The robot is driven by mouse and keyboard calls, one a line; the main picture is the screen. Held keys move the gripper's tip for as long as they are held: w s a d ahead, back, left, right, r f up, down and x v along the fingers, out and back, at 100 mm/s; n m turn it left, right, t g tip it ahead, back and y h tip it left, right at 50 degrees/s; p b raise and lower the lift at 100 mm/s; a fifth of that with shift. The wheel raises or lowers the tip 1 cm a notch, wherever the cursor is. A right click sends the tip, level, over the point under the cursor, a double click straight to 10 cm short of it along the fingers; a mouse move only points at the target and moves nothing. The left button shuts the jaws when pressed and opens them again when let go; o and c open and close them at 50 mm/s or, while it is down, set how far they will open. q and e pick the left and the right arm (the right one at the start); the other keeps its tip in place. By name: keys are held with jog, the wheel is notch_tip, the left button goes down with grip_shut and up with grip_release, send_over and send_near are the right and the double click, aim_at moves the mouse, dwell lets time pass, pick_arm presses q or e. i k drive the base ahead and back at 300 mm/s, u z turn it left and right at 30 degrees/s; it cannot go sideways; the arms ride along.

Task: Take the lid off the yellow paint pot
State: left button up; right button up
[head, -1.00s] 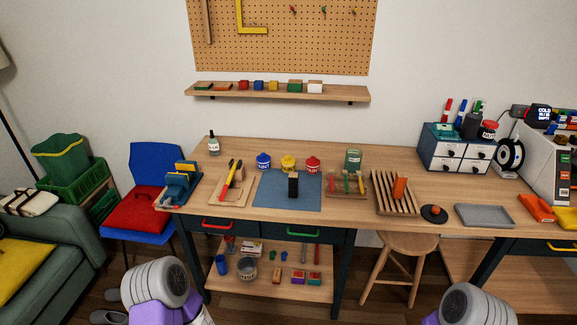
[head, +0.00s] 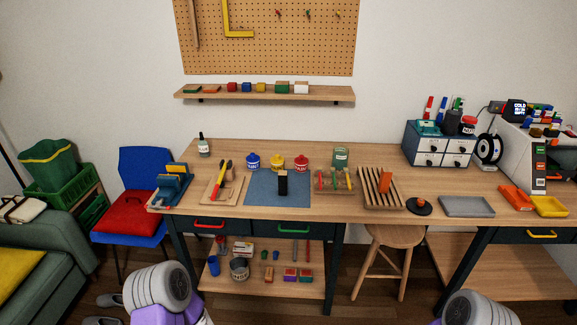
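The yellow paint pot (head: 276,163) stands upright at the back of the wooden table, behind the blue mat (head: 262,193). A lid with a knob appears to be on top of it. A blue pot (head: 253,161) stands to its left and a red pot (head: 302,163) to its right, both close beside it. A small black block (head: 283,184) stands on the mat in front of the yellow pot. Parts of my two arms show at the bottom edge, well short of the table. Neither of my grippers is in the picture.
A tool rack (head: 334,182) and a slatted wooden rack (head: 381,189) stand right of the mat. A wooden board with tools (head: 222,187) lies left of it. A stool (head: 394,236) stands before the table. The blue mat is mostly bare.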

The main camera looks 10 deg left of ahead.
aim_at(276, 159)
jog(key=z, duration=0.5)
jog(key=k, duration=1.15)
jog(key=u, duration=0.45)
jog(key=i, duration=0.8)
jog(key=u, duration=0.9)
jog(key=i, duration=1.35)
jog(key=z, duration=1.1)
jog(key=i, duration=0.55)
jog(key=z, duration=0.7)
